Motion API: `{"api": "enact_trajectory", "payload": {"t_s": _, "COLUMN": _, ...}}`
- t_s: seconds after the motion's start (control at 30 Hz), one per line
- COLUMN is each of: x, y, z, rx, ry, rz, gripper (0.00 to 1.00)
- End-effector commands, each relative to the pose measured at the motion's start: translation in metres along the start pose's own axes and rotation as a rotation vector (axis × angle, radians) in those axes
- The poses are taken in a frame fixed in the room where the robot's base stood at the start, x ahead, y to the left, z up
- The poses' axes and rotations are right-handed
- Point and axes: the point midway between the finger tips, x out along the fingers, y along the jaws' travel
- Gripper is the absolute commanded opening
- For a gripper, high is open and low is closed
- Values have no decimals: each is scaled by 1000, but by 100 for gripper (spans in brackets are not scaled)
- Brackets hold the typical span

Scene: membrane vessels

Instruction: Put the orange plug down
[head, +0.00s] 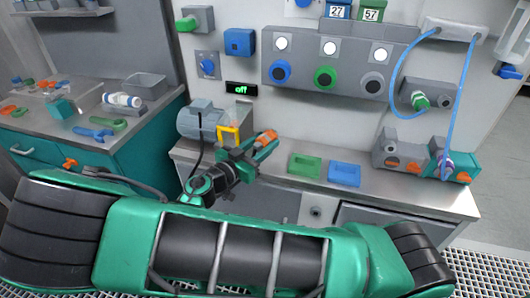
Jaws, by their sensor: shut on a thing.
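My gripper (258,145) reaches over the steel bench (400,193) from the lower left. It is shut on the orange plug (267,136), which shows small at its far end. The fingers hide part of the plug. The plug appears held above the bench, but its exact height cannot be told from this view.
A grey pump-like unit (200,120) with a yellow frame (228,134) stands close left of my gripper. A green tray (305,166) and a blue tray (344,173) lie to the right. A connector box (392,148) stands further right.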

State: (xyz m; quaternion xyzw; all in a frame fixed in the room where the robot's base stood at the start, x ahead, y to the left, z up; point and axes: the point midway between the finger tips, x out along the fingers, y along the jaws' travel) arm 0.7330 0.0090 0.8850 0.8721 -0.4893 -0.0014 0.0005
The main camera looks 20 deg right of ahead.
Motion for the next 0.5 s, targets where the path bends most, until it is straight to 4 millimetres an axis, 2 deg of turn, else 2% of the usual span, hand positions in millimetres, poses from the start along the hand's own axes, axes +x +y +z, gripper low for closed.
{"api": "enact_trajectory", "payload": {"t_s": 0.03, "x": 8, "y": -3, "z": 4, "rx": -1, "ry": 2, "rz": 4, "gripper": 0}}
{"api": "enact_trajectory", "payload": {"t_s": 0.2, "x": 21, "y": -9, "z": 12, "rx": 0, "ry": 1, "rz": 2, "gripper": 0}}
{"api": "enact_trajectory", "payload": {"t_s": 0.37, "x": 22, "y": -10, "z": 21, "rx": -1, "ry": 1, "rz": 0, "gripper": 0}}
{"api": "enact_trajectory", "payload": {"t_s": 0.5, "x": 22, "y": -10, "z": 38, "rx": -1, "ry": 2, "rz": 0, "gripper": 0}}
